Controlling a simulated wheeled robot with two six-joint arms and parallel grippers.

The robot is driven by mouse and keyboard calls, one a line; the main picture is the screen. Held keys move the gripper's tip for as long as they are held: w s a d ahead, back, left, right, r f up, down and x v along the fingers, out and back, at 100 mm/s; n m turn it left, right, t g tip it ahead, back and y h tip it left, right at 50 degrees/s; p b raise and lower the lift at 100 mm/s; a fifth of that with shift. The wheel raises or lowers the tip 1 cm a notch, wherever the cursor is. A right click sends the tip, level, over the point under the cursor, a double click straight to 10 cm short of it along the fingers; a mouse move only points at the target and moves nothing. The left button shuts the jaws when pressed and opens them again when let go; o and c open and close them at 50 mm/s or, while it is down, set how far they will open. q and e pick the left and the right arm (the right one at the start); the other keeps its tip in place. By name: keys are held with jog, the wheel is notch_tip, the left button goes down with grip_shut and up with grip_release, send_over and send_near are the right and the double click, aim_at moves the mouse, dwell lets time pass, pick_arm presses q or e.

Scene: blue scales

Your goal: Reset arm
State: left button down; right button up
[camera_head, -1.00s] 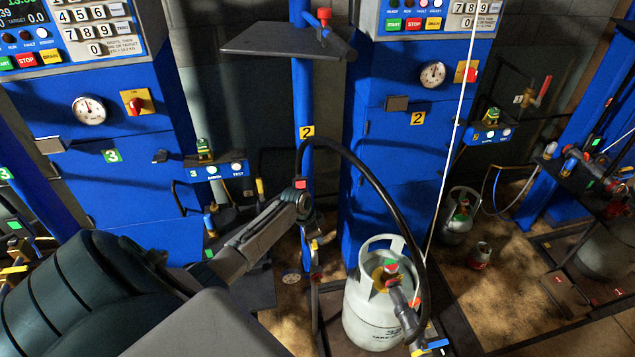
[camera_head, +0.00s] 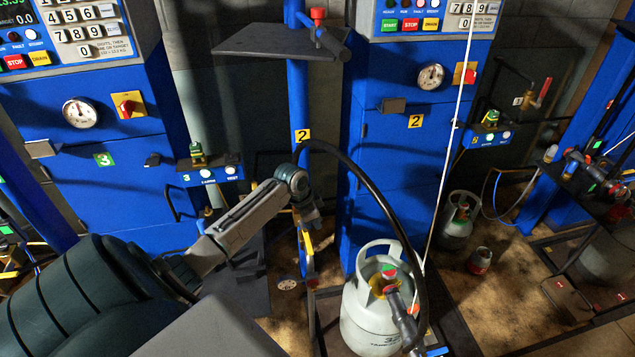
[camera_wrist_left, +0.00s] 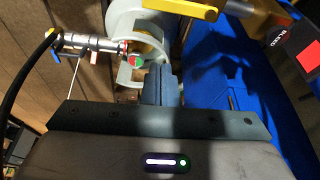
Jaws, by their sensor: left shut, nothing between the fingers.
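My left arm comes in from the lower left in the head view. Its gripper (camera_head: 312,222) hangs beside the blue post, up and left of the gas cylinder (camera_head: 366,322). In the left wrist view the two fingers (camera_wrist_left: 161,85) are shut together with nothing between them. The cylinder's collar (camera_wrist_left: 126,73) shows beyond them, apart from the fingers as far as I can tell. A filling head (camera_head: 400,312) on a black hose sits at the cylinder's valve. My right gripper is out of view.
Blue scale cabinets marked 3 (camera_head: 104,160) and 2 (camera_head: 415,121) stand behind. The blue post carries a dark shelf (camera_head: 265,41). A taut white line (camera_head: 452,150) runs down near the cylinder. Smaller cylinders (camera_head: 459,218) stand to the right on the brown floor.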

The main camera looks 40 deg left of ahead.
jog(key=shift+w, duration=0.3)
